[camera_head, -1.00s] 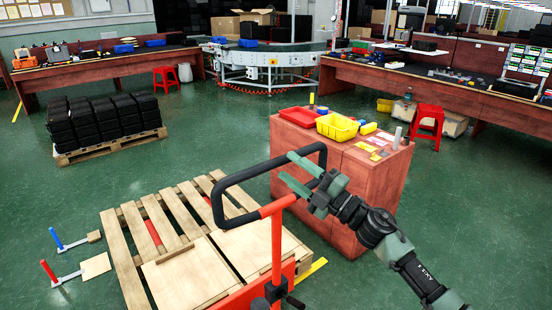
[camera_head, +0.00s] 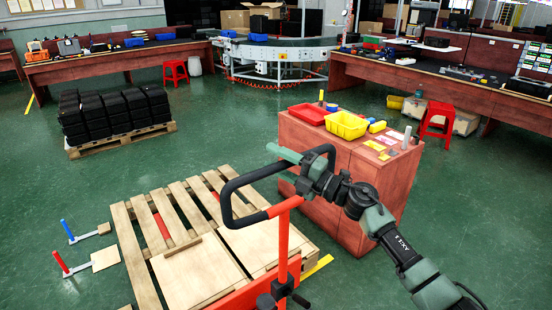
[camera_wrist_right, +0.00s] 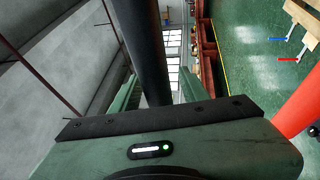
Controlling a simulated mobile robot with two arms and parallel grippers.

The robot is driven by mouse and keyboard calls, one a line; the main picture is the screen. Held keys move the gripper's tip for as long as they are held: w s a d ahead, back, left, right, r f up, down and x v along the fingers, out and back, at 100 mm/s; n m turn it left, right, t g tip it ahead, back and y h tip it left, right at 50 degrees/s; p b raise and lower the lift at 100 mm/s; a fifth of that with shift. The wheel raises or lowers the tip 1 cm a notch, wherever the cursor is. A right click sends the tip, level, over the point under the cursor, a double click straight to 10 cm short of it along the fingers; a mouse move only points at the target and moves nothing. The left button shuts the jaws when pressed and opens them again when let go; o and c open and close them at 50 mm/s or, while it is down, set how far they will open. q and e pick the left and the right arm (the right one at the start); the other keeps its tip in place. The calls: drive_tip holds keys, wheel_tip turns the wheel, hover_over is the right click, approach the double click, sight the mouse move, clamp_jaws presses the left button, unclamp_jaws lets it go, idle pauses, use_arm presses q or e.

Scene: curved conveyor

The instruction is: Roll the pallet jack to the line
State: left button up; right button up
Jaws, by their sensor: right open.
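The pallet jack has an orange-red post (camera_head: 283,245) and a black loop handle (camera_head: 228,205). Its red forks show between the slats of a wooden pallet (camera_head: 132,250) carrying flat boards. My right gripper (camera_head: 276,163) is at the right part of the handle's top bar, its green fingers pointing left. In the right wrist view the dark handle bar (camera_wrist_right: 143,40) passes between the two spread fingers (camera_wrist_right: 158,82); I cannot tell whether it touches either. The curved conveyor (camera_head: 275,58) stands at the back. My left gripper is out of view.
A red-brown cabinet (camera_head: 345,205) with a yellow bin (camera_head: 347,125) stands close to the right of the pallet. A pallet of black crates (camera_head: 115,118) is at the back left. Workbenches (camera_head: 120,65) line the back. Green floor between is clear.

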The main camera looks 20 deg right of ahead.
clamp_jaws()
drive_tip(key=shift+f, duration=0.1)
idle(1.2)
